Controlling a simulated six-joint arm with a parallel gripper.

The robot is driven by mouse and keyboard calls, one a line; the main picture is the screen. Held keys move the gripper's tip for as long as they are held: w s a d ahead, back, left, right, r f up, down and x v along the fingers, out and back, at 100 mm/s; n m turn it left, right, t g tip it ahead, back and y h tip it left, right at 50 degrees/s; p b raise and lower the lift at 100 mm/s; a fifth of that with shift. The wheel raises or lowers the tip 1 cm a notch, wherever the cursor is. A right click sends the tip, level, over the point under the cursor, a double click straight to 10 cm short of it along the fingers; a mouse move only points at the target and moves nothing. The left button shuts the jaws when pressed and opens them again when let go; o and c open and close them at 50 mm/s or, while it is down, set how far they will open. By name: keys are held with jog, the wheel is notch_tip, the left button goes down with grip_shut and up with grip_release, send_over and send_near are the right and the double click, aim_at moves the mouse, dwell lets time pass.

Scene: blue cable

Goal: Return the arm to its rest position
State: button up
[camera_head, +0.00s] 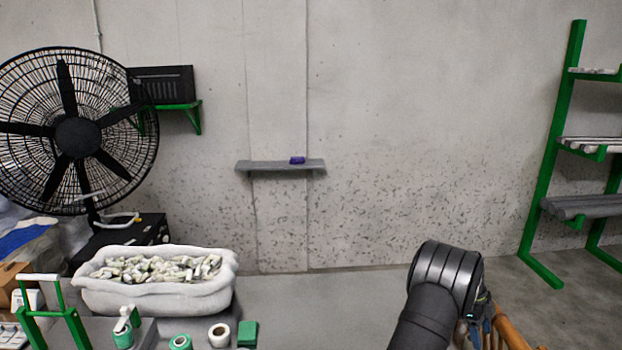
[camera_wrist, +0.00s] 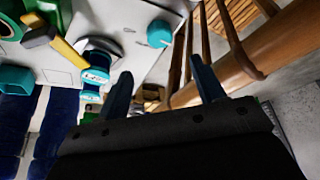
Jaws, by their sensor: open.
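My gripper (camera_wrist: 163,76) is open in the wrist view, with its two dark fingers spread apart and nothing held between them. Past the fingers are the edge of a white table (camera_wrist: 115,20) and brown wooden bars that look like furniture. In the head view my dark arm (camera_head: 440,290) rises at the lower right; the gripper's fingers cannot be made out there. I can make out no blue cable in either view.
A large black fan (camera_head: 78,138) stands left. A white tub (camera_head: 155,297) of crumpled pieces and a white tape roll (camera_head: 219,335) are lower left. A wall shelf (camera_head: 275,167) holds a purple object (camera_head: 297,160). A green rack (camera_head: 556,140) stands right. The middle floor is clear.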

jog(key=v, duration=0.6)
jog(key=x, duration=1.7)
jog(key=shift+f, duration=0.1)
jog(key=n+t, duration=0.1)
jog(key=n, duration=0.3)
jog(key=shift+a+h, duration=0.15)
jog(key=shift+h, duration=0.25)
jog(key=n+t, duration=0.1)
jog(key=n, duration=0.1)
jog(key=n+t, duration=0.1)
jog(key=n, duration=0.1)
jog(key=shift+s+h, duration=0.15)
jog(key=shift+h, duration=0.15)
jog(key=n+t, duration=0.1)
jog(key=n, duration=0.3)
jog(key=shift+s, duration=0.1)
jog(key=shift+s+n+t, duration=0.1)
jog(key=shift+n+t, duration=0.8)
jog(key=shift+n, duration=1)
jog(key=shift+n, duration=0.3)
